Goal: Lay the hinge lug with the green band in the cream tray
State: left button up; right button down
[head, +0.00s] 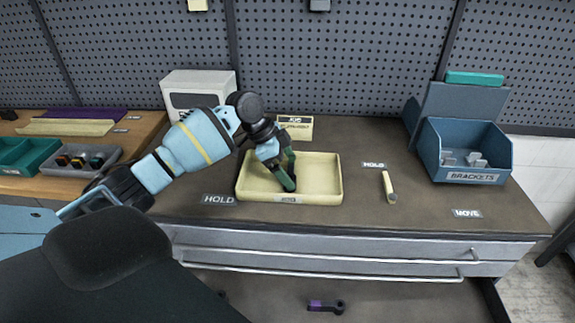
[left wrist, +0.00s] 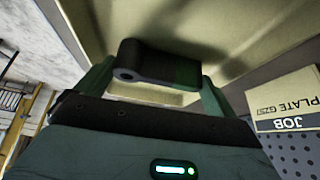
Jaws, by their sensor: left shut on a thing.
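My left gripper (head: 286,181) reaches down into the left part of the cream tray (head: 321,176) on the bench. In the left wrist view it is shut on a dark hinge lug (left wrist: 143,60), which has a green band (left wrist: 187,71) near one end. The lug lies across between the two fingers, and the cream tray's surface (left wrist: 225,20) is close behind it. In the head view the lug is mostly hidden by the fingers, so I cannot tell if it touches the tray floor. My right gripper is not in view.
A purple-banded lug (head: 325,306) lies low, below the drawer fronts. A blue brackets bin (head: 466,177) and a cream bar (head: 389,187) are to the right. A job plate card (head: 296,127) stands behind the tray. A grey tray (head: 82,160) of small parts is at left.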

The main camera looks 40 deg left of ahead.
pick_arm(q)
jog(key=o, duration=1.5)
jog(key=shift+f, duration=0.1)
jog(key=shift+o, duration=0.2)
jog(key=v, duration=1.2)
